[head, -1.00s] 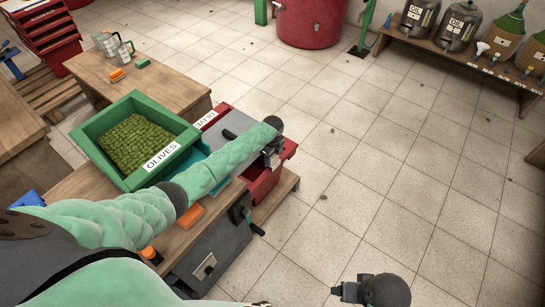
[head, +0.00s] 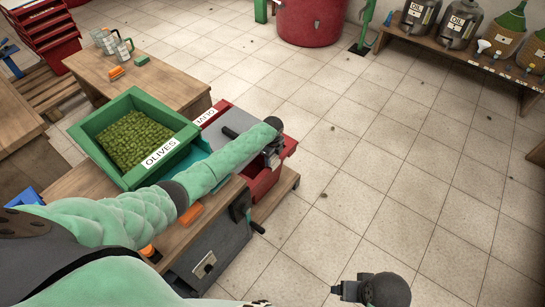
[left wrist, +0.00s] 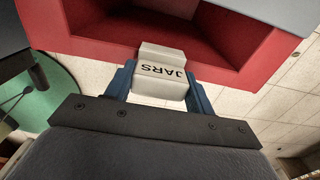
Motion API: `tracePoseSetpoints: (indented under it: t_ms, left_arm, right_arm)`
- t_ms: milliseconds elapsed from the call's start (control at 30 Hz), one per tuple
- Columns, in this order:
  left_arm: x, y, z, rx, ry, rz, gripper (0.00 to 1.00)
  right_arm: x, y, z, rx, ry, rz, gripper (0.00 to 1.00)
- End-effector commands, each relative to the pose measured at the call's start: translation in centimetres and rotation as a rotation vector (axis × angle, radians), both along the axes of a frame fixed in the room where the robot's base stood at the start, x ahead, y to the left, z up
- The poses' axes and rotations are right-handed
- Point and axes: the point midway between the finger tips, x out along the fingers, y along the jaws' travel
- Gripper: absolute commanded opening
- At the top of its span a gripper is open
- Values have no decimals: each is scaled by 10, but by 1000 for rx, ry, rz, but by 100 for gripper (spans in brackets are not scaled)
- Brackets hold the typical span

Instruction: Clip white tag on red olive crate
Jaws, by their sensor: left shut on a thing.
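The red crate (head: 265,182) stands on the low wooden bench, right of the green crate, partly hidden behind my left arm. My left gripper (head: 271,158) is over its right end. In the left wrist view the blue fingers are shut on a white tag (left wrist: 162,72) lettered JARS, upside down there. The tag is at the edge of the red crate (left wrist: 95,28), with the red interior behind it. I cannot tell whether it is seated on the rim. My right gripper (head: 338,291) is at the bottom of the head view, away from the crates; its jaws are unclear.
A green crate (head: 97,131) of olives, labelled OLIVES, stands beside the red one. A grey panel (head: 231,121) lies over part of the red crate. Orange pieces (head: 190,214) lie on the bench. A grey box with a crank (head: 215,262) is in front.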

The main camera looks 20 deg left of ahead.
Motion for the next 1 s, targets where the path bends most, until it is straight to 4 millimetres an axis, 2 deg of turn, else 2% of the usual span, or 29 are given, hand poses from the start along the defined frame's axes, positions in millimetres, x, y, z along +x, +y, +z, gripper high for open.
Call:
tracePoseSetpoints:
  t_ms: [533,567,667,1000]
  left_arm:
    - [0,0,-11,0,-1,0,32]
    - [0,0,-11,0,-1,0,58]
    - [0,0,-11,0,-1,0,77]
    - [0,0,-11,0,-1,0,79]
  right_arm:
    - [0,0,-7,0,0,0,79]
    - [0,0,-6,0,0,0,79]
    - [0,0,-6,0,0,0,79]
    - [1,2,-7,4,-3,1,79]
